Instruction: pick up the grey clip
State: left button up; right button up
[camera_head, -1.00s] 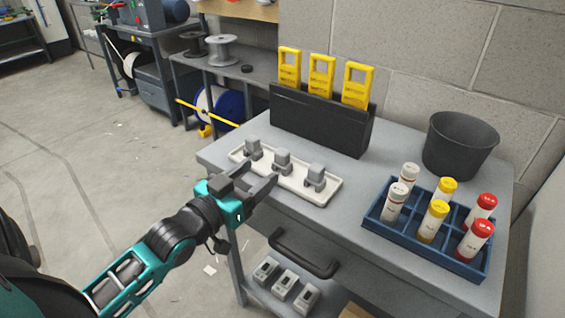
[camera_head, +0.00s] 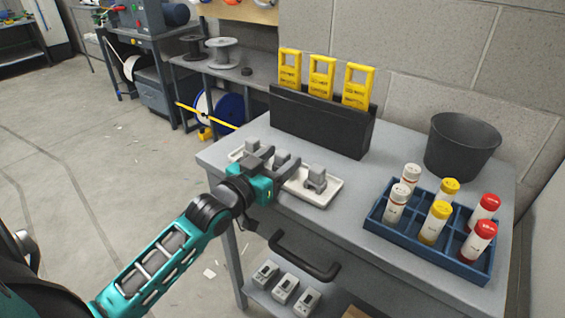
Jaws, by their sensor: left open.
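Three grey clips stand in a row on a white tray (camera_head: 327,199) on the grey bench top. The left clip (camera_head: 252,145) and the right clip (camera_head: 316,178) show clearly. The middle clip (camera_head: 281,156) is partly hidden by my left gripper (camera_head: 284,161). My left gripper is open, its two fingers reaching over the tray, one on either side of the middle clip as seen here. I cannot tell whether they touch it. My right gripper is not in view.
A black holder (camera_head: 318,122) with yellow tags stands behind the tray. A blue rack (camera_head: 424,238) of capped tubes and a dark bin (camera_head: 461,148) are at the right. A drawer handle (camera_head: 303,258) juts from the bench front. Small grey devices (camera_head: 285,289) lie on the lower shelf.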

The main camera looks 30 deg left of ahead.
pick_arm(q)
grip_shut()
dwell(0.5)
